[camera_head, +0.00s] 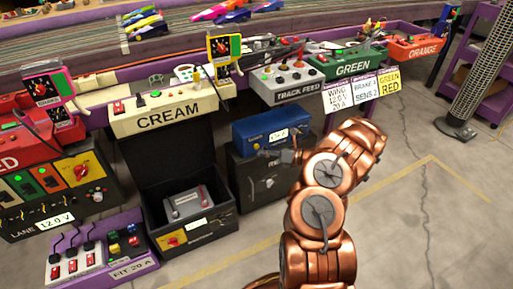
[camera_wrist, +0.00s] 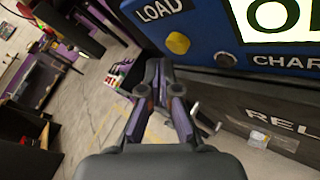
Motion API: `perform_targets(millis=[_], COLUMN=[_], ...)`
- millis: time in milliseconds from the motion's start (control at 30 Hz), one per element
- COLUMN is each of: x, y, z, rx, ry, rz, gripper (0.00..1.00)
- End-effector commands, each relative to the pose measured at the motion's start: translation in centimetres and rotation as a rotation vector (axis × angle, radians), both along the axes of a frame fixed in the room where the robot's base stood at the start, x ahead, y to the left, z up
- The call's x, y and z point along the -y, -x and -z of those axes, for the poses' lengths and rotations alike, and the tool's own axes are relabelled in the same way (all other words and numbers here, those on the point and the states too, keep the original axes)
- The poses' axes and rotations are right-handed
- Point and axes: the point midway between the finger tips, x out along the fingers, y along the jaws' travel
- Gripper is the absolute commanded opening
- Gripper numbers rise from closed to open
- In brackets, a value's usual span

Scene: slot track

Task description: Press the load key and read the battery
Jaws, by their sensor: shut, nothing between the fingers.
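The blue box (camera_head: 258,132) with a small white display (camera_head: 278,133) stands on a dark case. In the wrist view, the blue box (camera_wrist: 208,25) fills the upper right. It bears a LOAD label (camera_wrist: 160,8) with a round yellow key (camera_wrist: 178,43) below it. Its white display (camera_wrist: 285,38) shows large dark green characters, cut off by the frame edge; the full reading cannot be told. My gripper (camera_wrist: 160,68) is shut and empty, left of and below the yellow key, apart from it in the picture. In the head view my gripper (camera_head: 268,154) is in front of the blue box.
A dark case (camera_head: 247,180) supports the blue box. A black open bin (camera_head: 222,222) with a grey block (camera_head: 187,203) stands to its left. The cream console (camera_head: 165,110) and track feed console (camera_head: 290,80) are behind. Floor at right (camera_head: 420,220) is clear.

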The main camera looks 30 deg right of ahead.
Motion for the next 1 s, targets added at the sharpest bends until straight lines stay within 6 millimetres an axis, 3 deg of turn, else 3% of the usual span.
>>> perform_targets(millis=[700,1000], x=[-0.4,-0.5], y=[4.6,5.0], z=[-0.2,0.0], rx=[-0.001,0.001], ry=[-0.001,0.001], rz=[0.002,0.000], gripper=[0.00,0.00])
